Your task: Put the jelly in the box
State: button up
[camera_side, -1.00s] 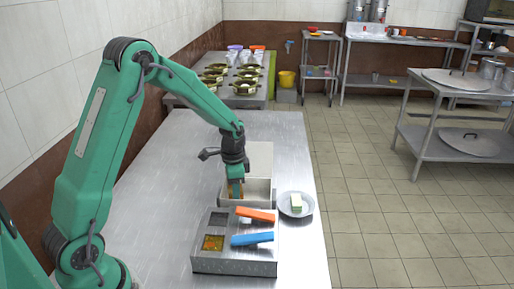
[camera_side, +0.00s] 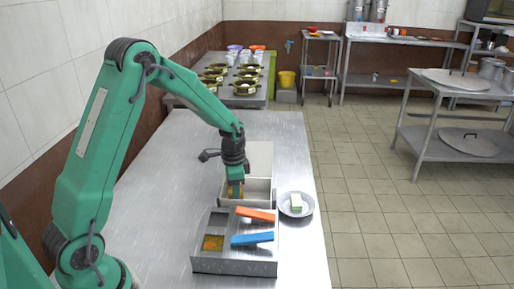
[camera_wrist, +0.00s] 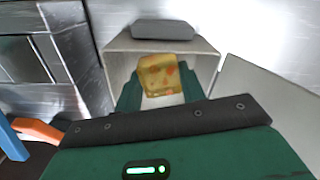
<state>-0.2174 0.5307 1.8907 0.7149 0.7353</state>
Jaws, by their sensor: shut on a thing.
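The jelly (camera_wrist: 160,77) is a yellow-orange block with reddish bits. In the wrist view it sits between the teal fingers of my gripper (camera_wrist: 160,92). My gripper (camera_side: 235,190) is shut on it. In the side view the jelly shows as a small orange patch at the fingertips, partly hidden. The box (camera_side: 261,190) is pale grey metal with an open top. My fingertips and the jelly are at its left part, within the walls as seen from the side. The wrist view shows the box walls (camera_wrist: 205,62) around them. I cannot tell whether the jelly touches the box floor.
A metal tray (camera_side: 235,266) stands in front of the box, with an orange bar (camera_side: 255,215), a blue bar (camera_side: 252,239) and an orange-filled compartment. A plate (camera_side: 305,210) with a pale block (camera_side: 296,201) is at the right edge. The table's left side is clear.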

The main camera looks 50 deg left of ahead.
jog(key=o, duration=1.1)
jog(key=shift+c, duration=0.2)
jog(key=c, duration=0.3)
jog(key=shift+r, duration=0.3)
jog(key=shift+r, duration=0.3)
jog(key=shift+r, duration=0.4)
jog(key=shift+r, duration=0.35)
jog(key=shift+r, duration=0.3)
